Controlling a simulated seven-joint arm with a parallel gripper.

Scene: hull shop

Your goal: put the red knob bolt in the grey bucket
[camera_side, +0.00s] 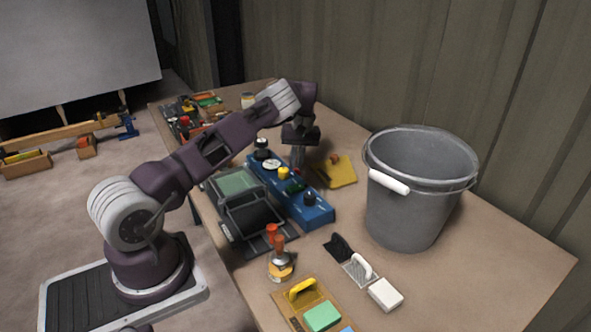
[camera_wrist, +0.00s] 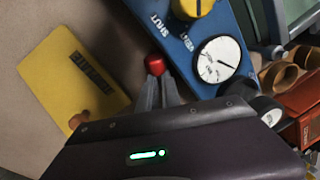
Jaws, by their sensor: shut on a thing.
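The red knob bolt (camera_wrist: 154,64) shows its round red head between my fingertips in the wrist view; the rest of it is hidden by the fingers. My gripper (camera_wrist: 156,82) is shut on it, close beside the blue panel. In the side view my gripper (camera_side: 298,162) points down behind the blue panel, and the bolt is too small to make out clearly. The grey bucket (camera_side: 405,210) stands upright on the bench to the right of my gripper, with its open top up and a white handle grip at its left front. It is not in the wrist view.
The blue panel (camera_side: 318,214) with knobs and a dial (camera_wrist: 218,60) lies left of my gripper. A yellow pad (camera_side: 342,172) lies between my gripper and the bucket. Red-handled tool (camera_side: 279,262), brush and blocks lie in front. The bench (camera_side: 480,275) right of the bucket is clear.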

